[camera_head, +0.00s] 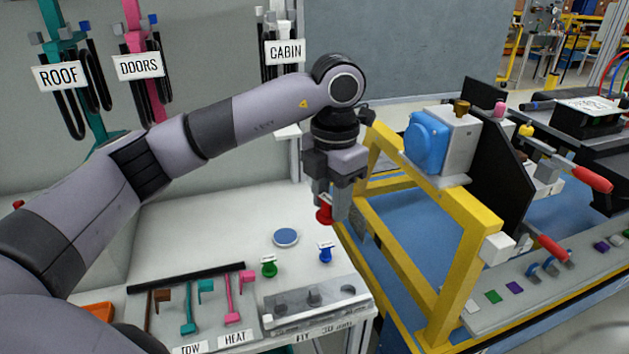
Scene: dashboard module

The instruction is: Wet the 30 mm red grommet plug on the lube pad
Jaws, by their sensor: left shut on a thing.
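My left gripper (333,211) points down above the right edge of the white bench. It is shut on the red grommet plug (323,213), which is partly hidden by the fingers. The round blue lube pad (286,237) lies on the white bench (205,232), left of and below the gripper in the picture. The plug looks raised above the bench and apart from the pad. My right gripper does not show.
A green plug (269,267) and a blue plug (325,254) stand near a grey tray (315,302). Pink and teal hooked parts hang from a black rail (186,277). A yellow frame (459,265) with a blue motor-like unit (426,139) stands close to the gripper's right.

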